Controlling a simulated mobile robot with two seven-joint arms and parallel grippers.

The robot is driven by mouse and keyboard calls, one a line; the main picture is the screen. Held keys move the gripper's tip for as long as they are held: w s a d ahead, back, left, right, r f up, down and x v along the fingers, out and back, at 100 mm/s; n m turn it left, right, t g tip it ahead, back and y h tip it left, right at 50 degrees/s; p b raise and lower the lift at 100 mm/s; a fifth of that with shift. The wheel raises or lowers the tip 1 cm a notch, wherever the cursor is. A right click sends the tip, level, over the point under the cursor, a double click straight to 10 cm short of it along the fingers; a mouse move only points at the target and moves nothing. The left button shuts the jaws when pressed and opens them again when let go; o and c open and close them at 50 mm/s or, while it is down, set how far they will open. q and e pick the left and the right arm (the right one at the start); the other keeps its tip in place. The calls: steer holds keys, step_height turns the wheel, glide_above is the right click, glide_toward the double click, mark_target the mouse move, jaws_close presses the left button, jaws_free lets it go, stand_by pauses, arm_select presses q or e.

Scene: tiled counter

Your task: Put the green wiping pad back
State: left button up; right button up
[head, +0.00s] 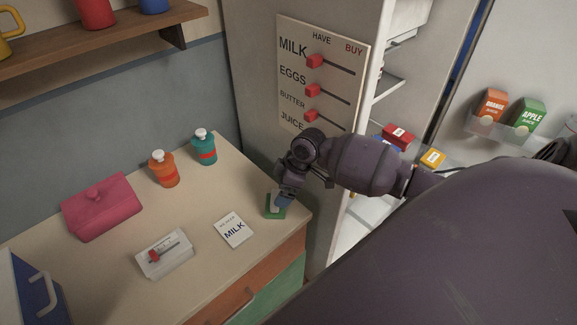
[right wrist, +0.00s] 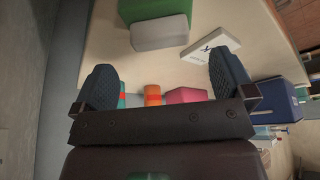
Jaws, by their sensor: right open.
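The green wiping pad (head: 275,207), with a pale grey part, rests on the counter near its right end. My right gripper (head: 284,196) is right above and beside it and partly covers it in the head view. In the right wrist view the pad (right wrist: 157,14) shows its green body and grey block ahead of my right gripper (right wrist: 164,75). The two dark fingers are wide apart with nothing between them. The pad lies beyond the fingertips; whether a finger touches it I cannot tell. My left gripper is not in view.
A panel with red sliders (head: 318,75) stands behind. An open fridge is right.

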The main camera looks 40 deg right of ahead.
steer(key=s+a+f, duration=0.1)
steer(key=s+a+f+m+t, duration=0.1)
steer(key=s, duration=0.1)
steer(key=s+f+m+t, duration=0.1)
steer(key=s, duration=0.1)
steer(key=shift+s+a, duration=0.15)
steer(key=shift+a, duration=0.25)
steer(key=s+f+m+t, duration=0.1)
steer(key=s+a+f, duration=0.1)
steer(key=s+a+f+m+t, duration=0.1)
steer(key=s, duration=0.1)
steer(key=shift+m+t, duration=0.3)
steer(key=s+a+m+t+h, duration=0.1)
steer(key=s+m+t+h, duration=0.2)
steer(key=s, duration=0.7)
steer(key=shift+a+f+m+t+h, duration=0.2)
steer(key=shift+f+m+t+h, duration=0.15)
steer(key=shift+m, duration=0.35)
